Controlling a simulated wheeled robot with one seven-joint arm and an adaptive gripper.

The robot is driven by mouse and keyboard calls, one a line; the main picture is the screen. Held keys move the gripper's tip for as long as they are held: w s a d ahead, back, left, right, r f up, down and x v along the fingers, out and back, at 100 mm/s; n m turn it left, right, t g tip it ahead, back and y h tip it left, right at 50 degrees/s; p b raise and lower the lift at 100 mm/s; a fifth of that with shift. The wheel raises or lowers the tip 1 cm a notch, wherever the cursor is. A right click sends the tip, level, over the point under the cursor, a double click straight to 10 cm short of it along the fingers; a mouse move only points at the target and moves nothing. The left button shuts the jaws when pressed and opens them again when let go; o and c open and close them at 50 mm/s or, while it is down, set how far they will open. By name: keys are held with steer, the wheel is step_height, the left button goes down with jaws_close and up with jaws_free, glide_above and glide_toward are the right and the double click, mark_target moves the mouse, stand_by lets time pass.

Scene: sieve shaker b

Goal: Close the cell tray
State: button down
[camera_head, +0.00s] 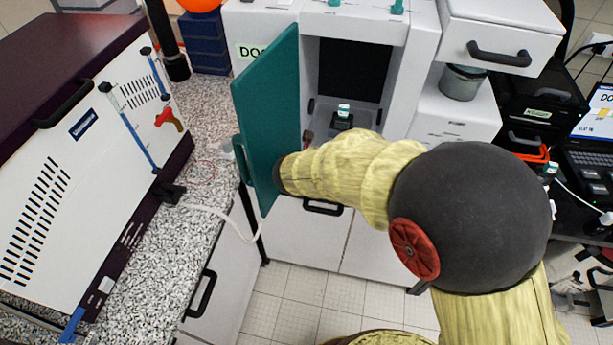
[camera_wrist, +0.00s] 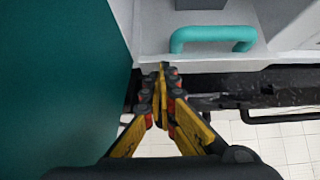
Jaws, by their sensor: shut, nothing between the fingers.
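In the wrist view, a light grey tray front, which I take to be the cell tray (camera_wrist: 160,30), carries a teal bar handle (camera_wrist: 213,34). My gripper (camera_wrist: 164,68) is shut and empty, with its fingertips just below the tray's front edge and to the left of the handle. Whether the fingertips touch the edge is unclear. In the head view, the tray shows as a grey surface in the open white cabinet, with a small dark item with a teal-and-white top (camera_head: 343,116) on it. My arm hides the handle and gripper there.
A teal door (camera_head: 270,115) stands open left of the cabinet opening; it also fills the left of the wrist view (camera_wrist: 60,80). A speckled counter (camera_head: 150,250) with a white machine (camera_head: 60,190) is at left. A drawer (camera_head: 500,35) juts out at upper right.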

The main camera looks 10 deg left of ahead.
steer(key=w, duration=0.4)
steer(key=w+p, duration=0.1)
steer(key=w, duration=0.1)
steer(key=shift+w+d+f, duration=0.1)
steer(key=shift+w+d, duration=0.1)
steer(key=shift+d, duration=0.05)
steer(key=shift+w, duration=0.1)
steer(key=shift+r, duration=0.2)
